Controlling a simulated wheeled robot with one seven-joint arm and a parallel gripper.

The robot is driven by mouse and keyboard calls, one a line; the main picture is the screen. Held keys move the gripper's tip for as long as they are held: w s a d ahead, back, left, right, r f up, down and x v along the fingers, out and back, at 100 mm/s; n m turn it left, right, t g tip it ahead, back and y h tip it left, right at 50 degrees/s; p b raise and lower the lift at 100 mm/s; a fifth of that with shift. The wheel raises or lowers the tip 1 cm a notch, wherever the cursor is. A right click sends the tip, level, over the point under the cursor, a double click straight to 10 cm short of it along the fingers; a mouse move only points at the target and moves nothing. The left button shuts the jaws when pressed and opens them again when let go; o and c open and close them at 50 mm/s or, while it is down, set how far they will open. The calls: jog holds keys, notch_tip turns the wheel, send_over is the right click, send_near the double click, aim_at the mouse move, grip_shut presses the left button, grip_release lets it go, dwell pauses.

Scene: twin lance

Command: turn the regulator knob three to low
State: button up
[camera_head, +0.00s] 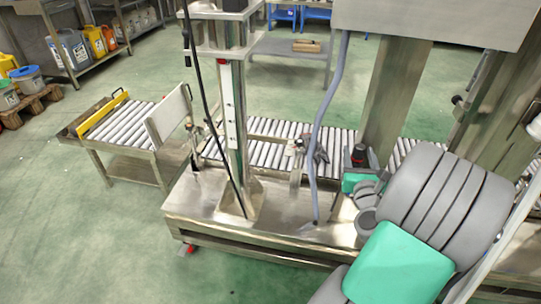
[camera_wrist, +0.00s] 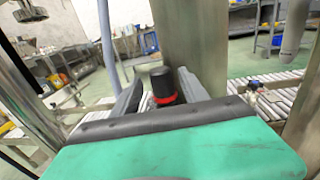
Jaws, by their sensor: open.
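A black regulator knob with a red ring at its base (camera_wrist: 163,84) shows in the wrist view, between my gripper's two dark grey fingers. My gripper (camera_wrist: 160,78) is open, with a finger on each side of the knob.
A steel machine frame (camera_head: 245,225) with a roller conveyor (camera_head: 265,150) lies around my gripper. A wide steel post (camera_wrist: 195,45) stands just behind the knob. A grey hose (camera_head: 325,120) hangs at its left.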

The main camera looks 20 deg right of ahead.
jog(key=v, duration=0.7)
jog(key=shift+d+f, duration=0.15)
jog(key=shift+d, duration=0.1)
jog(key=shift+s+a+r+n+y+p, duration=0.15)
jog(key=shift+a+r+n+y+p, duration=0.2)
jog(key=shift+a, duration=0.2)
jog(key=w+a+r+n+g+y+p, duration=0.1)
jog(key=w+a+r+n+y+p, duration=0.15)
jog(key=a+n+y+p, duration=0.35)
jog(key=w+a+r+n+g+y+p, duration=0.1)
jog(key=w+a+n+y+p, duration=0.25)
jog(key=a+n, duration=0.6)
jog(key=s+a+r+n+g+p, duration=0.2)
jog(key=a+r+n+g+p, duration=0.5)
jog(key=n, duration=0.8)
jog(key=a+p, duration=0.1)
jog(key=p, duration=0.2)
jog(key=shift+s+a+n+y, duration=0.2)
jog(key=shift+s+n+y, duration=0.1)
jog(key=shift+y, duration=0.1)
